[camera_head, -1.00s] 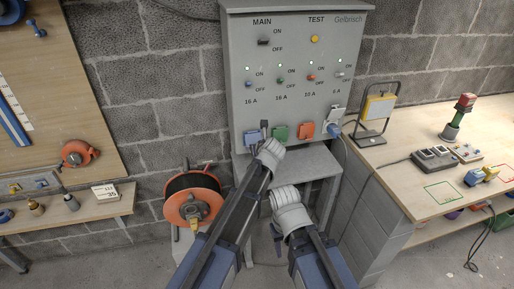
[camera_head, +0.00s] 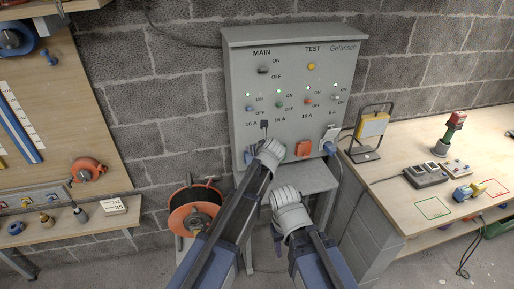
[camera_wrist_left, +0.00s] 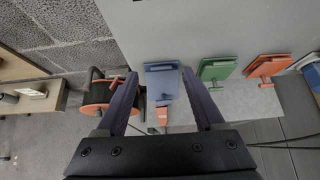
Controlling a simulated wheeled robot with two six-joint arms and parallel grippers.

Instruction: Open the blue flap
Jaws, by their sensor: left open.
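The blue flap (camera_wrist_left: 161,82) is on the lower front of the grey panel, left of the green flap (camera_wrist_left: 217,70) and orange flap (camera_wrist_left: 267,68). It looks closed. In the head view my left arm covers part of this flap row; the orange flap (camera_head: 303,149) shows clearly. My left gripper (camera_wrist_left: 159,74) is open and empty, its fingers on either side of the blue flap in the left wrist view. I cannot tell whether they touch it. In the head view its tip (camera_head: 264,125) is in front of the panel. My right gripper (camera_head: 278,238) is low, its jaws mostly hidden.
The grey panel (camera_head: 345,75) carries switches above the flaps. An orange cable reel (camera_head: 194,215) stands at lower left. A workbench (camera_head: 400,195) with a work lamp (camera_head: 372,130) is at right. A blue plug (camera_head: 328,148) sits at the panel's right end.

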